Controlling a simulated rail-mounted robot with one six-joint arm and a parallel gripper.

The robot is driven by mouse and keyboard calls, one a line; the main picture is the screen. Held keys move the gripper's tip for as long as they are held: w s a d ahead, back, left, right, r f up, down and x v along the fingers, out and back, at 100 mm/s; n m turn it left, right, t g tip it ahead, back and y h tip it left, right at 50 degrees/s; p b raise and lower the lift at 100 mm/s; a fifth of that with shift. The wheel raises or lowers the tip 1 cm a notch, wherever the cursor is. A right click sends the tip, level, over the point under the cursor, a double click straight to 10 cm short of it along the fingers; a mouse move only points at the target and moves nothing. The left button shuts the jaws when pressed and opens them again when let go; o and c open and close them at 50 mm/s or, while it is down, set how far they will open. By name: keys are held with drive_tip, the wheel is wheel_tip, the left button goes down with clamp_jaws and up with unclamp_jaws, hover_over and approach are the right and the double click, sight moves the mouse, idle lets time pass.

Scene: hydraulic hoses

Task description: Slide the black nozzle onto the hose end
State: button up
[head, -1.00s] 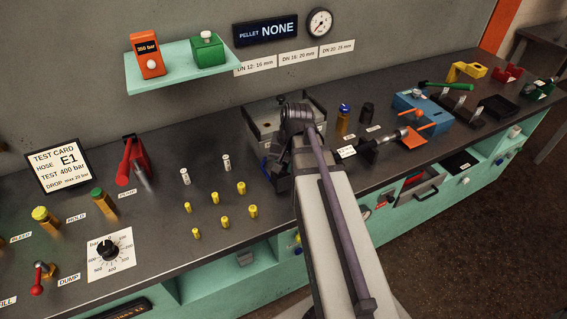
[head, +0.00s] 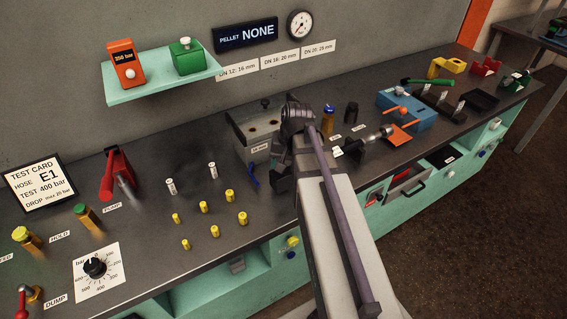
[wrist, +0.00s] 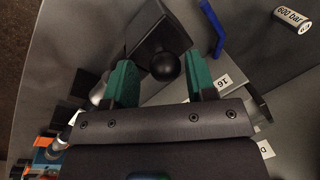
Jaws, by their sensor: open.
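A small upright black cylinder (head: 351,113), perhaps the black nozzle, stands at the back of the bench beside a yellow bottle. A silver cylinder in a dark holder (head: 375,138), perhaps the hose end, lies right of my arm. My gripper (head: 284,177) is low over the bench, left of it, partly hidden by my arm. In the wrist view my gripper (wrist: 161,75) has its green fingers apart. A black ball (wrist: 165,67) on a dark block shows between them; I cannot tell whether they touch it. Nothing is clearly held.
Several yellow pegs (head: 203,207) stand farther left. The blue-capped bottle (head: 328,119) and blue machine (head: 401,106) stand right. The bench front right of the pegs looks clear.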

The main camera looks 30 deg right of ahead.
drive_tip(key=shift+o, duration=0.3)
drive_tip(key=shift+a, duration=0.1)
drive_tip(key=shift+r, duration=0.25)
wheel_tip(320, 180, up, 10)
drive_tip(key=s+d+p, duration=0.1)
drive_tip(key=p, duration=0.9)
drive_tip(key=shift+d+p, duration=0.3)
drive_tip(key=shift+d, duration=0.1)
